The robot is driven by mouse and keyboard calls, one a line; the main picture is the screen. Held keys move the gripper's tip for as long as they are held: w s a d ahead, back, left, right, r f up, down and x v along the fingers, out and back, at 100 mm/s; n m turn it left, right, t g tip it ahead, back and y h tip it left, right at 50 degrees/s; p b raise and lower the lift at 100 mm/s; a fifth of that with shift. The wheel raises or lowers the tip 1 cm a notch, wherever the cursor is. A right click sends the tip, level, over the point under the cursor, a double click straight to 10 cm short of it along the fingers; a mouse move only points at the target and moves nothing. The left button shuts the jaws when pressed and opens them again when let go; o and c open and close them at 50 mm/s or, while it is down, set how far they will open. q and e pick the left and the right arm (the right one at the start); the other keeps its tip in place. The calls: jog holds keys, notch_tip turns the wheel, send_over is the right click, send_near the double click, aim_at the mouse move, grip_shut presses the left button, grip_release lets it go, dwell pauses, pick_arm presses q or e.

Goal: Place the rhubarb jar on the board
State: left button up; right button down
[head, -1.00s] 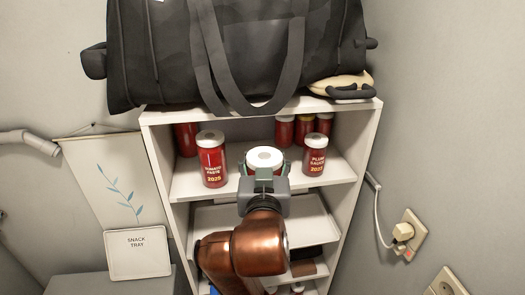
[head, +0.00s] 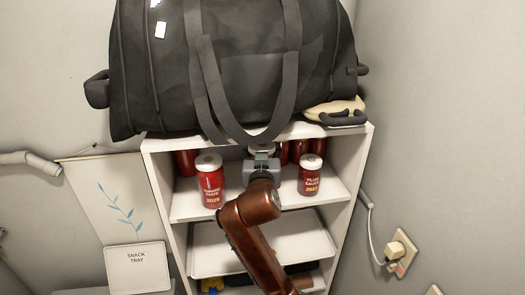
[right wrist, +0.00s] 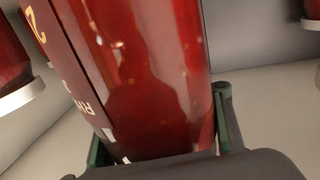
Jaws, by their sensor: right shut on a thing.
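My right gripper (head: 262,162) is in the upper shelf compartment, shut on a red jar with a white lid (head: 262,148). In the right wrist view the red jar (right wrist: 145,75) fills the space between the green-edged fingers, with part of a label starting "RH" showing. In the head view my gripper hides most of the jar, and I cannot tell whether it touches the shelf. I cannot make out a board with certainty. A white panel (head: 138,268) reading "SNACK TRAY" stands at the left. My left gripper is not in view.
A tomato paste jar (head: 211,187) stands left of my gripper and a plum sauce jar (head: 309,180) right of it. More red jars are behind. A white tray (head: 212,250) is on the shelf below. A black bag (head: 235,65) overhangs the shelf top.

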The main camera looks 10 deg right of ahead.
jog(key=f+p, duration=0.1)
jog(key=w+f, duration=0.1)
jog(key=f, duration=0.1)
jog(key=shift+f+p, duration=0.1)
jog(key=shift+p, duration=0.25)
jog(key=shift+f, duration=0.1)
jog(key=c, duration=1.9)
grip_release()
jog(key=shift+d+f, duration=0.1)
jog(key=shift+f, duration=0.15)
jog(key=shift+c, duration=0.2)
jog(key=o, duration=0.3)
jog(key=shift+s+r, duration=0.1)
jog(key=o, duration=0.7)
jog(key=shift+r, duration=0.1)
